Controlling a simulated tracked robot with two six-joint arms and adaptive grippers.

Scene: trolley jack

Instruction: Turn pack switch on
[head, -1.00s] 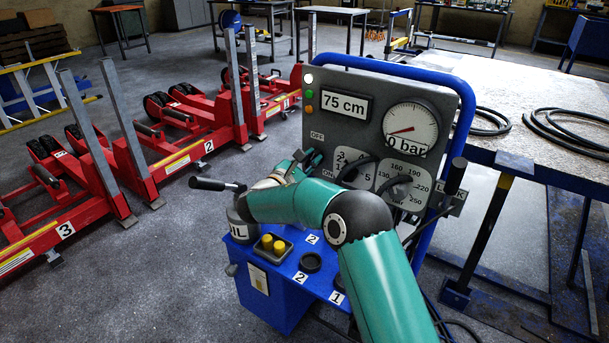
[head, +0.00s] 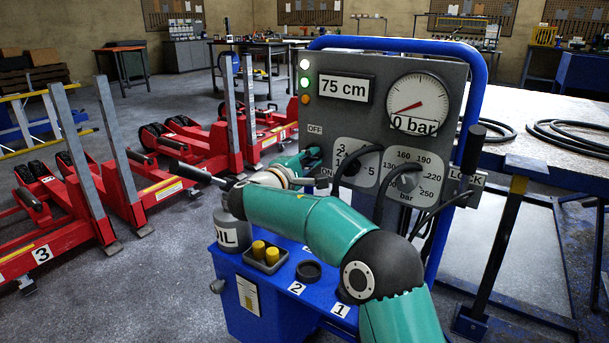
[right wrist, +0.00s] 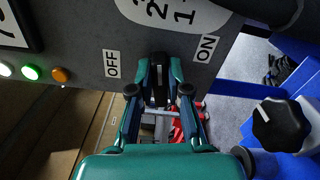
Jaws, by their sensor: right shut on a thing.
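The grey control panel (head: 452,90) stands upright on the blue pack (head: 250,300). The pack switch, a small black lever (right wrist: 159,72), sits on the panel between the OFF label (right wrist: 111,63) and the ON label (right wrist: 207,48). My right gripper (right wrist: 159,92) is shut on the lever, one finger on each side. In the head view the right gripper (head: 312,157) is at the panel's left edge, just below the OFF label (head: 315,129), and its hand hides most of the switch. Which position the lever is in is unclear. My left gripper is out of view.
White, green (head: 305,82) and orange lamps sit above the switch. A gauge (head: 417,104) and two dials are to the right. Red jacks (head: 70,215) stand at left.

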